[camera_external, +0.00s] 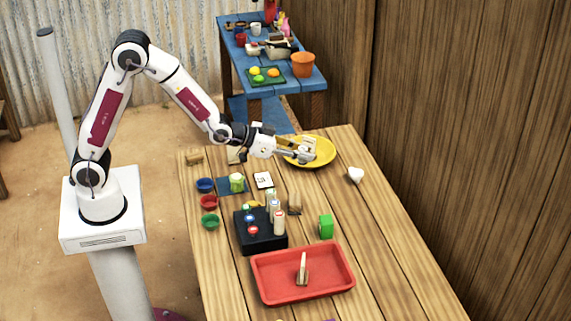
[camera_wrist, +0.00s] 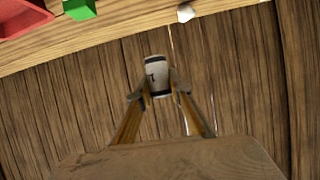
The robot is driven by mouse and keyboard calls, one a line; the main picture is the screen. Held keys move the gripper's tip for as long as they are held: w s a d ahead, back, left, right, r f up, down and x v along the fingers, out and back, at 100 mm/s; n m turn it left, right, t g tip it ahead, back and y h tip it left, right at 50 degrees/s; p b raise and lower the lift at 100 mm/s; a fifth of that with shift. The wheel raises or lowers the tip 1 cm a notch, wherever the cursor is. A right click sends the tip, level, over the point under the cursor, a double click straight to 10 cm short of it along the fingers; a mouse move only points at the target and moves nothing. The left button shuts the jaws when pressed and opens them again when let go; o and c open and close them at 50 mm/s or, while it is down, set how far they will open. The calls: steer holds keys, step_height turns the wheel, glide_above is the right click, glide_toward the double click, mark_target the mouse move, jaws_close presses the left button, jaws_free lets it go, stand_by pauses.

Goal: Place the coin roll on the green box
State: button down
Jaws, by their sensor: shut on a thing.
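My gripper (camera_wrist: 158,92) is shut on a white coin roll (camera_wrist: 157,72) with dark bands and a dark mark, held between its two fingertips. In the external view my gripper (camera_external: 306,156) is in front of the yellow plate, and the roll is too small there to make out clearly. The green box (camera_external: 326,227) stands on the table, apart from my gripper and nearer the camera, behind the red tray. Its top looks bare. The green box also shows at the top left of the wrist view (camera_wrist: 79,8).
A black block (camera_external: 243,238) with coloured buttons and several upright rolls stand left of the green box. A white object (camera_external: 356,175) lies to the right. The table's right side is clear, with a wooden wall (camera_external: 450,130) beyond.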

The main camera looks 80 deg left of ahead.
steer(key=shift+w+d+r+n+y, duration=0.65)
steer(key=shift+w+d, duration=1.3)
steer(key=shift+d, duration=0.85)
steer(key=n+g+y, duration=0.1)
steer(key=n+y, duration=0.4)
steer(key=y, duration=0.1)
glide_above(327, 219)
steer(key=shift+s+f+h, duration=0.1)
steer(key=shift+f+h, duration=0.15)
steer(key=shift+f, duration=1.3)
steer(key=shift+f, duration=3.15)
steer(key=shift+f, duration=1.85)
steer(key=shift+f, duration=0.15)
